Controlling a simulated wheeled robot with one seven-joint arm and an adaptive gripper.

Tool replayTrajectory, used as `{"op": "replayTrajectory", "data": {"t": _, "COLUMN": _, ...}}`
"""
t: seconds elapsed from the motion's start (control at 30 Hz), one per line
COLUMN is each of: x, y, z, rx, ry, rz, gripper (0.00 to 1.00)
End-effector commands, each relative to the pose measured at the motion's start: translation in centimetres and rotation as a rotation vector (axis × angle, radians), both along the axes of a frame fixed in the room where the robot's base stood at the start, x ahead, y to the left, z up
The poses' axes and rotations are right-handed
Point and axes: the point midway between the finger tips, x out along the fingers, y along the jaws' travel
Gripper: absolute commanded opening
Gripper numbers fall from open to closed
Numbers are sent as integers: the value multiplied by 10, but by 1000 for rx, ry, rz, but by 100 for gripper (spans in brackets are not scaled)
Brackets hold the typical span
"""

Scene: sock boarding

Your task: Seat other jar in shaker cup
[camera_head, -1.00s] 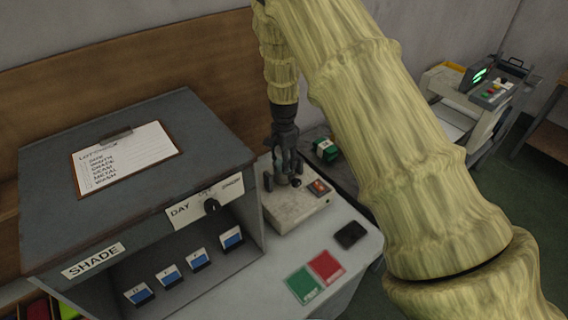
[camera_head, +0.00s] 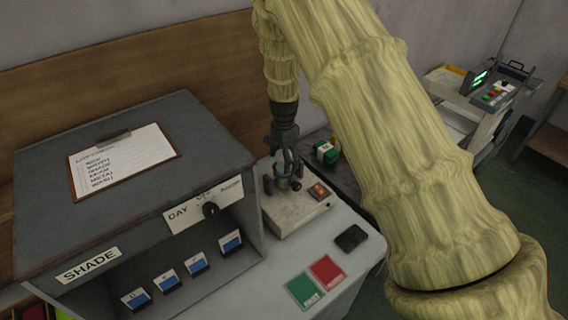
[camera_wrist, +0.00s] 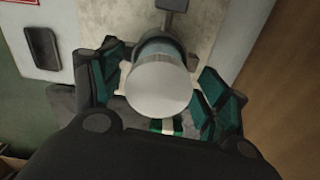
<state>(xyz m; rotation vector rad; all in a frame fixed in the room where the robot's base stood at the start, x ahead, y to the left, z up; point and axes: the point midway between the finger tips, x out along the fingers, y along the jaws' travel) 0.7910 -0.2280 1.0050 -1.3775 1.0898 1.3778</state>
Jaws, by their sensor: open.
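A jar with a pale round top (camera_wrist: 158,88) stands between the fingers of my gripper in the wrist view. My gripper (camera_wrist: 160,72) is open, with a dark green-lined finger on each side of the jar. In the head view, my gripper (camera_head: 284,166) is over the pale shaker box (camera_head: 298,212), with the jar low between its fingers. The shaker cup is mostly hidden by the jar and fingers, so I cannot tell how fully the jar is seated.
A grey SHADE cabinet (camera_head: 120,145) with a DAY knob stands close left. A green-and-white box (camera_head: 326,152) is behind the shaker. A dark pad (camera_head: 351,238), a green card (camera_head: 304,290) and a red card (camera_head: 327,269) lie in front.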

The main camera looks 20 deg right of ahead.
Motion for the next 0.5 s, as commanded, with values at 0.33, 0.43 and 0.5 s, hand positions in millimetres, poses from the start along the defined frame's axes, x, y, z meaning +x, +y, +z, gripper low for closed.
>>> {"op": "replayTrajectory", "data": {"t": 0.33, "x": 0, "y": 0, "z": 45, "rx": 0, "ry": -2, "rz": -1, "gripper": 75}}
{"op": "replayTrajectory", "data": {"t": 0.43, "x": 0, "y": 0, "z": 59, "rx": 0, "ry": -2, "rz": -1, "gripper": 75}}
{"op": "replayTrajectory", "data": {"t": 0.5, "x": 1, "y": 0, "z": 69, "rx": 0, "ry": -3, "rz": 0, "gripper": 75}}
